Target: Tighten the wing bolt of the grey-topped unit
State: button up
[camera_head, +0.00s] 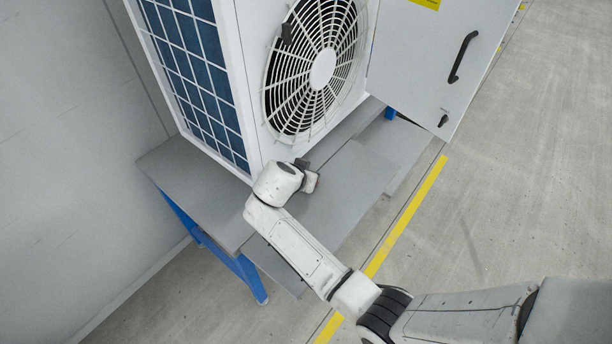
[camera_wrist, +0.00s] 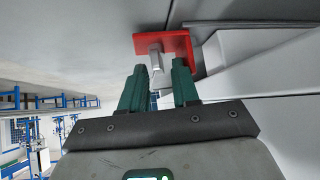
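In the wrist view, my gripper (camera_wrist: 158,75) has two green fingers standing apart with a gap between them. A grey metal piece (camera_wrist: 156,57) sticks out from a red plate (camera_wrist: 177,45) just beyond the fingertips, in line with the gap. It may be the wing bolt, but no wings can be made out. It does not appear gripped; whether a finger touches it I cannot tell. In the head view, my gripper (camera_head: 308,176) is mostly hidden behind my wrist, low in front of a white fan unit (camera_head: 256,75). The unit's top is out of view.
The fan unit stands on a grey bench (camera_head: 340,190) with blue legs (camera_head: 240,268). A white panel with a black handle (camera_head: 462,57) is at the upper right. A grey wall (camera_head: 70,130) closes the left. The floor right of the yellow line (camera_head: 408,210) is clear.

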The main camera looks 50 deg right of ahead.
jog(key=shift+o, duration=0.2)
jog(key=shift+a, duration=0.15)
jog(key=shift+s+a+r, duration=0.1)
jog(key=shift+a, duration=0.05)
jog(key=p+v, duration=0.1)
jog(key=v, duration=0.9)
jog(key=shift+a+r, duration=0.1)
